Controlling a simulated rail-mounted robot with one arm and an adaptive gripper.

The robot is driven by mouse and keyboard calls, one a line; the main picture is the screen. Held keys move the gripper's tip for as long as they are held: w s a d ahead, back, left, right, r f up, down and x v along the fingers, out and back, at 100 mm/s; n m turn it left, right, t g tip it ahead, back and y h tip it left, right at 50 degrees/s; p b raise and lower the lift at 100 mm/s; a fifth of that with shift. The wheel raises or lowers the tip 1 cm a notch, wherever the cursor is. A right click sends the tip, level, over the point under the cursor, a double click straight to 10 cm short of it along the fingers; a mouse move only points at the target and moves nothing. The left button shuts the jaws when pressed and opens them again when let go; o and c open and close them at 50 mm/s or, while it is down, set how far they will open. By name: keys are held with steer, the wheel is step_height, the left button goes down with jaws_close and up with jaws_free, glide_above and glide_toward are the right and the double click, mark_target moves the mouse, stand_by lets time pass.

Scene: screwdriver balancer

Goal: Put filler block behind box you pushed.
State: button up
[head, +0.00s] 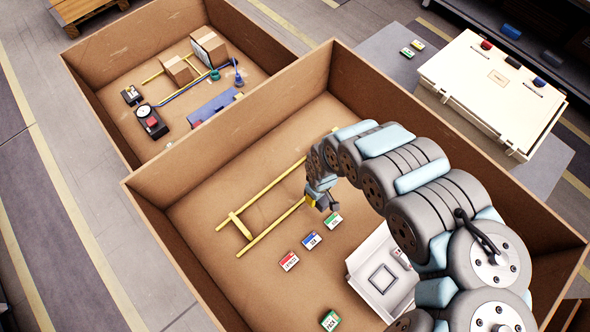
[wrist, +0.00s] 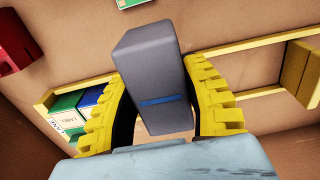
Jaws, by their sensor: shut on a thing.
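My gripper (head: 319,201) is low inside the near cardboard bin, by the right part of the yellow rails (head: 268,190). In the wrist view, my gripper (wrist: 152,78) is shut on a grey block with a blue stripe (wrist: 152,62), the likely filler block. The block stands out between the yellow fingers. At the left of the wrist view, a green labelled box (wrist: 66,103) and a blue box (wrist: 91,96) sit by the yellow rail end. I cannot tell which box was pushed. My arm hides part of the rails in the head view.
Red (head: 289,260), blue (head: 311,240) and green (head: 333,221) labelled pieces lie on the bin floor beside the rails. A white tray (head: 366,268) is to their right. Bin walls (head: 250,132) surround the area. Yellow blocks (wrist: 296,68) show at right in the wrist view.

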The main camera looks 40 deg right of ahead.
steer(key=shift+w+d+f+b, duration=0.15)
steer(key=shift+w+f+b, duration=0.15)
steer(key=shift+f+b, duration=0.15)
steer(key=shift+w+d+f+b, duration=0.85)
steer(key=shift+w+f+b, duration=0.7)
steer(key=shift+w, duration=0.4)
steer(key=shift+w+d+f+b, duration=0.9)
steer(key=shift+w+f+b, duration=0.4)
steer(key=shift+w+b, duration=0.55)
steer(key=shift+w+d+f+b, duration=0.85)
steer(key=shift+w+f+b, duration=0.65)
steer(key=shift+w, duration=0.5)
steer(key=shift+f, duration=0.15)
steer(key=shift+w+d+f, duration=0.15)
steer(key=shift+w+f, duration=0.05)
steer(key=shift+f, duration=1.35)
